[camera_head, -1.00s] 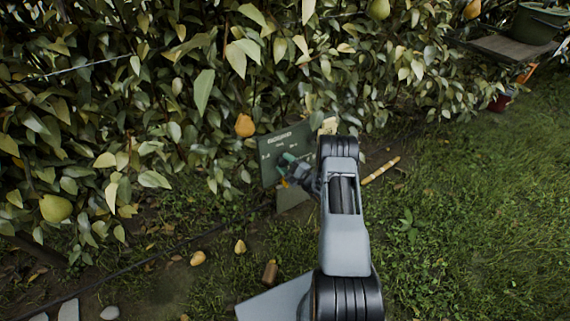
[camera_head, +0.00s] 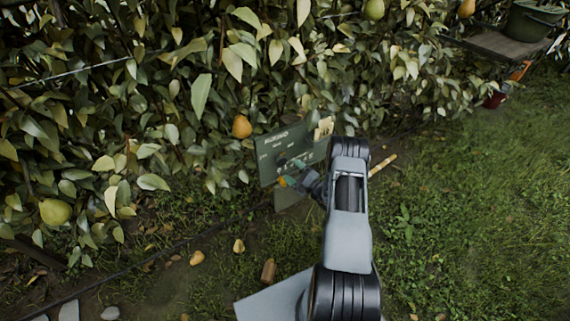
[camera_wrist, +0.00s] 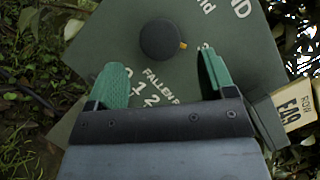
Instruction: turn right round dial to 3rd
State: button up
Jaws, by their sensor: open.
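A dark green panel (camera_head: 268,172) stands at the foot of the hedge; it also fills much of the wrist view (camera_wrist: 105,45). A round black dial (camera_wrist: 162,41) with a small orange pointer mark sits on it, the mark toward picture right. Printed figures 0, 1, 2 and the word "FALLEN" show below the dial; the rest of the lettering is partly hidden. My gripper (camera_wrist: 162,66) has green fingers, open and apart, with the dial just beyond and between their tips. I see no contact. In the head view my gripper (camera_head: 288,181) is in front of the panel, partly covering it.
A cream tag (camera_wrist: 296,104) is at the panel's side. Dense hedge leaves with pears (camera_head: 242,127) stand behind and left. A stick (camera_head: 383,164) lies on the ground at right. Open grass (camera_head: 470,210) spreads on the right.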

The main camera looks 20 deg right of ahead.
jog(key=p+v, duration=0.1)
jog(key=v, duration=0.7)
dwell(0.4)
